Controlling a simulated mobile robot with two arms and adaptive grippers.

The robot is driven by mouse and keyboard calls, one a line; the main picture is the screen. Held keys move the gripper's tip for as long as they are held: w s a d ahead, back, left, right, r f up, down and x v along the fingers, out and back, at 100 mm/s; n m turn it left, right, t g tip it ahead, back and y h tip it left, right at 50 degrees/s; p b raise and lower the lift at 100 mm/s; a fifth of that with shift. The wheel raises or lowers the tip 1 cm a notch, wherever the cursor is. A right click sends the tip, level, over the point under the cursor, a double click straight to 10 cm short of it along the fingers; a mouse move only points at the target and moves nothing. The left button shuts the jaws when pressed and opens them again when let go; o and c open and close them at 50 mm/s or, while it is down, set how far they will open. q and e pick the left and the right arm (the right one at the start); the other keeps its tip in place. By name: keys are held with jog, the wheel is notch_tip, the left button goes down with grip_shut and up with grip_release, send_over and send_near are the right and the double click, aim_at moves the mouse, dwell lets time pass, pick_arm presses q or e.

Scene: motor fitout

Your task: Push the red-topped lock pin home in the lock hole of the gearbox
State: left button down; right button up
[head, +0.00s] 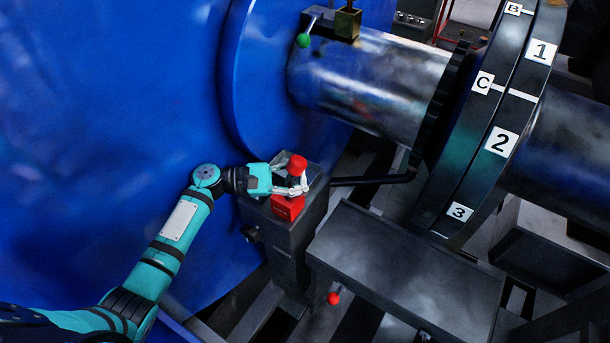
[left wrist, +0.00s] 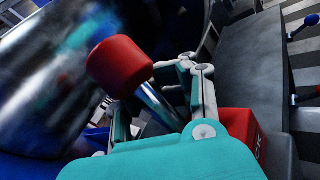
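The lock pin (left wrist: 160,103) has a red cylindrical top (head: 297,164) and a bare metal shaft. In the left wrist view its red top (left wrist: 120,67) stands well clear of the palm, and the lower shaft runs out of sight behind the palm. My left gripper (head: 303,186) is at the pin, its fingers to either side of the shaft. The red top hides part of the fingers, so I cannot tell whether they touch the shaft. The lock hole is hidden. My right gripper is out of view.
A large blue casing (head: 120,110) stands behind my left arm. A metal shaft (head: 375,85) and a numbered dark wheel (head: 480,140) are to the right. A grey bench (head: 410,265) and a dark bar (head: 375,180) lie close right of the housing. A red-knobbed lever (head: 334,298) is below.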

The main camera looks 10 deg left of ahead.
pick_arm(q)
jog(key=shift+r+p, duration=0.3)
jog(key=shift+r, duration=0.1)
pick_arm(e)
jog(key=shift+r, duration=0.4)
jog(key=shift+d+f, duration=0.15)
pick_arm(q)
jog(key=shift+s+f+h+b, duration=0.15)
jog(key=shift+h+b, duration=0.35)
jog(key=shift+b, duration=0.65)
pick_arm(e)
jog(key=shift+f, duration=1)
